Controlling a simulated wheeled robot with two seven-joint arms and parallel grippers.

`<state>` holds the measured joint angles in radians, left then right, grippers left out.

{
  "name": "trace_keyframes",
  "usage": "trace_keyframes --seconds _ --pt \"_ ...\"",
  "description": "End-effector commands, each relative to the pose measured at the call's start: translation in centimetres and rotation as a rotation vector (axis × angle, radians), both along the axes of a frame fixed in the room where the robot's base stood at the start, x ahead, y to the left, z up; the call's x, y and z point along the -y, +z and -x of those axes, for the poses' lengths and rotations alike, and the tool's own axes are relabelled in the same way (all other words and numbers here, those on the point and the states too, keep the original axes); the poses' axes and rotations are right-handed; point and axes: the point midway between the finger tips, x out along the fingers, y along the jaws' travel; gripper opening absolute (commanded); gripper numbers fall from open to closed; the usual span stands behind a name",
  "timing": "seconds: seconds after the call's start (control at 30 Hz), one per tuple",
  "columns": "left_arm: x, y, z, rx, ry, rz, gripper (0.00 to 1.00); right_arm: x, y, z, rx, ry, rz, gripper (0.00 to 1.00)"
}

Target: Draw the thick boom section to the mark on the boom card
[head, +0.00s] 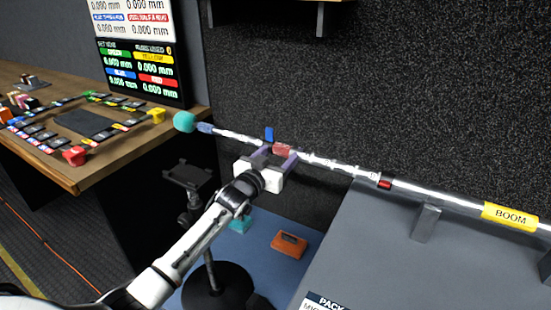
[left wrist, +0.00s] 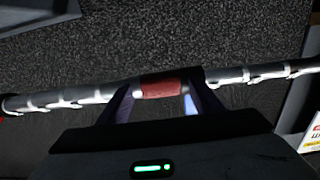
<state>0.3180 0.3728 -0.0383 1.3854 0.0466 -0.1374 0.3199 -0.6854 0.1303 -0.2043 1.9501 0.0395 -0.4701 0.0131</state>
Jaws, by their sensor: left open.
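The boom pole (head: 330,162) runs across the head view, from a teal ball end (head: 184,122) at left to a yellow BOOM label (head: 510,216) at right. A red collar (head: 282,149) sits on it, and a smaller red band (head: 385,184) is farther right. My left gripper (head: 279,154) is at the red collar with its fingers apart. In the left wrist view the collar (left wrist: 160,87) lies between the two open fingers (left wrist: 162,98); contact cannot be told. A blue tab (head: 269,134) stands just behind the pole. I cannot make out a boom card for certain. My right gripper is not visible.
A grey case top (head: 400,260) with an upright support (head: 425,222) lies below the pole at right. A wooden desk (head: 120,152) with control panels and a screen (head: 145,72) is at left. A stand (head: 190,178) and an orange box (head: 289,244) are below.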

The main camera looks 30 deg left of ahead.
Motion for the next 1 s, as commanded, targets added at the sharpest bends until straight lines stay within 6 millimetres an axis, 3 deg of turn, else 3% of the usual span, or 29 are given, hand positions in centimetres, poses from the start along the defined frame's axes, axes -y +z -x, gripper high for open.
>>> trace_keyframes --seconds 0.5,0.7,1.0 --pt "0.7 -0.1 8.6 -0.003 -0.001 0.0 0.59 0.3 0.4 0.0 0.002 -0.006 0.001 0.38" --pt "0.7 0.0 9.6 -0.001 0.0 0.0 0.59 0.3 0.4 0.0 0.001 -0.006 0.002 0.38" --pt "0.7 0.0 9.6 -0.001 0.0 0.0 0.59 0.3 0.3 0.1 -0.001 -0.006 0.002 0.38"
